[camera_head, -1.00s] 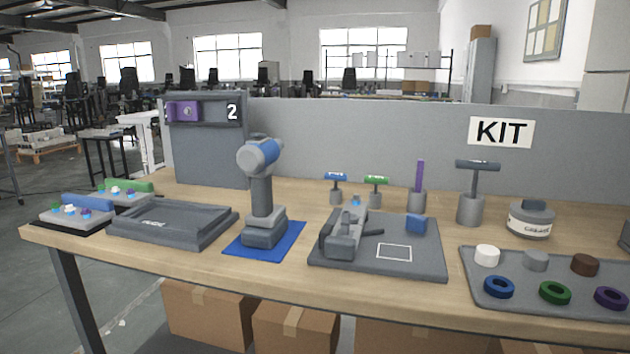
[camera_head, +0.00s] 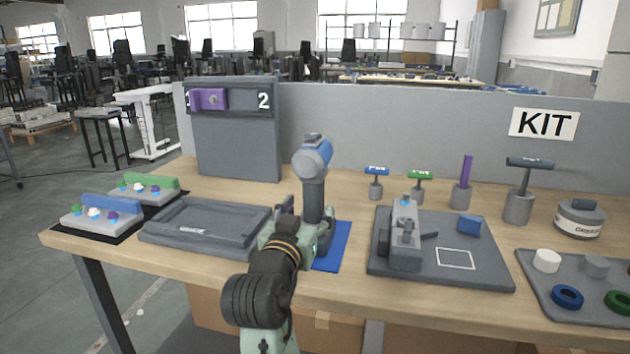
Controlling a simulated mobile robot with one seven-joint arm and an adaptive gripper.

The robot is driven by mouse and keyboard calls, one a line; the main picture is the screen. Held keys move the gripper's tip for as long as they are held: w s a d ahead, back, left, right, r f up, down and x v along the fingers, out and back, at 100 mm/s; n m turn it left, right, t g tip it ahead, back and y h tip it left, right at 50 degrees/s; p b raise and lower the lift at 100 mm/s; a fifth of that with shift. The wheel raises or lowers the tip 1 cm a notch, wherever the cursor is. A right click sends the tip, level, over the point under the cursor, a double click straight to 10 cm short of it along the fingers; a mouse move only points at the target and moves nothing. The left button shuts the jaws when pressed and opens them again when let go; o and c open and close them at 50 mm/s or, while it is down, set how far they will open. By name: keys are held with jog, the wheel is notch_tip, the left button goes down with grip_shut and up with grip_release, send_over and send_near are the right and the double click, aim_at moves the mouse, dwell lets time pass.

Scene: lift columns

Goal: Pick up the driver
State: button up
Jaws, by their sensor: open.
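The driver (camera_head: 314,185) is a grey and blue cordless power tool. It stands upright on a blue mat (camera_head: 334,247) on the wooden bench. My gripper (camera_head: 301,218) is open and reaches in from the front, beside the driver's lower handle. My gripper and arm hide the driver's base and part of the mat. I cannot tell whether the fingers touch the handle.
A dark tray (camera_head: 205,228) lies left of the driver. A grey fixture plate (camera_head: 490,268) with a clamp (camera_head: 404,235) and a blue block lies to the right. T-handle tools (camera_head: 376,182) stand behind it. A grey panel (camera_head: 237,145) stands behind the tray.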

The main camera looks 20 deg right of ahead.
aim_at(315, 196)
jog(key=p+x, duration=0.2)
jog(key=x, duration=0.4)
jog(key=shift+w+d+r, duration=0.1)
jog(key=shift+w+d, duration=0.05)
jog(key=shift+w, duration=0.15)
grip_shut()
dwell(0.5)
jog(key=shift+r, duration=0.15)
